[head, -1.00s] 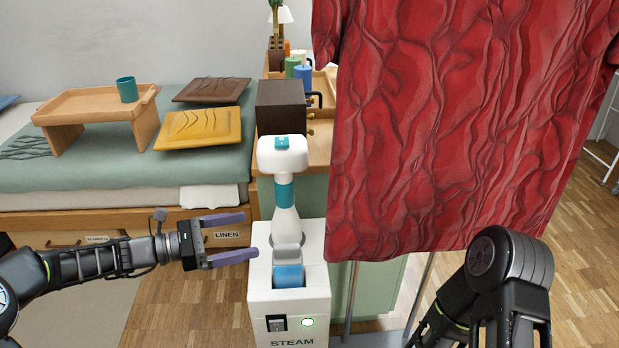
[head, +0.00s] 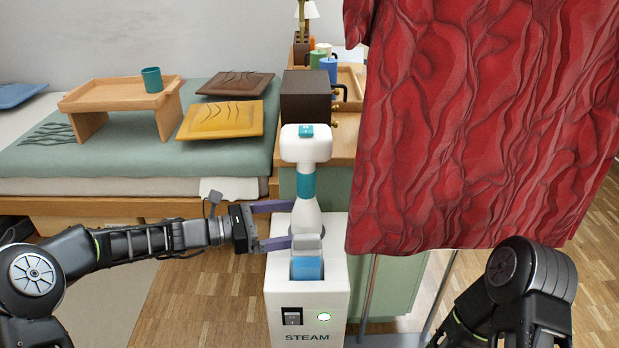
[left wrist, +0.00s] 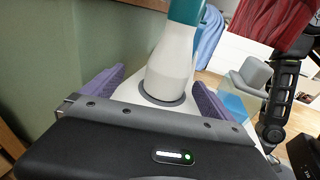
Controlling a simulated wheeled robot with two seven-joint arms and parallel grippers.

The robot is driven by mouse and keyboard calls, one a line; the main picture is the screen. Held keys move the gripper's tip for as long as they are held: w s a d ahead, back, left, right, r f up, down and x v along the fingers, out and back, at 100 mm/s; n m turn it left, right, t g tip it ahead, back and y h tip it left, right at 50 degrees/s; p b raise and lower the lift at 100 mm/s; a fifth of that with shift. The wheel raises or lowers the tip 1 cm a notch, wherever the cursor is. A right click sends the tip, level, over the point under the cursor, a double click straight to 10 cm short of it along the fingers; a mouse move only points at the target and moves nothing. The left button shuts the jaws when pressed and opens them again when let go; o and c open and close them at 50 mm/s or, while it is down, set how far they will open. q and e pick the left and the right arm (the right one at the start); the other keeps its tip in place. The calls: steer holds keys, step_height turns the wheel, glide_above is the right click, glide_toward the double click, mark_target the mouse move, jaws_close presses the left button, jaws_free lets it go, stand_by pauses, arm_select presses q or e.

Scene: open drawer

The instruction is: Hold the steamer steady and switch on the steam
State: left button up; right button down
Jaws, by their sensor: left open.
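The white steamer (head: 308,214) with a teal band stands upright in its white base (head: 281,282), which is marked STEAM. A teal button (head: 306,130) is on top of the steamer head. In the left wrist view the steamer (left wrist: 170,65) rises between the two fingers, with gaps visible. My right gripper is out of view; only its arm shows at the lower right.
A wrinkled red garment (head: 480,120) hangs right of the steamer. Behind are a dark brown box (head: 305,96) and a bed with a wooden tray table (head: 118,94), a teal cup (head: 152,80) and cushions. A blue water tank (head: 307,268) sits in the base front.

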mark_target(302, 220)
arm_select(q)
steer(key=shift+x, duration=1.55)
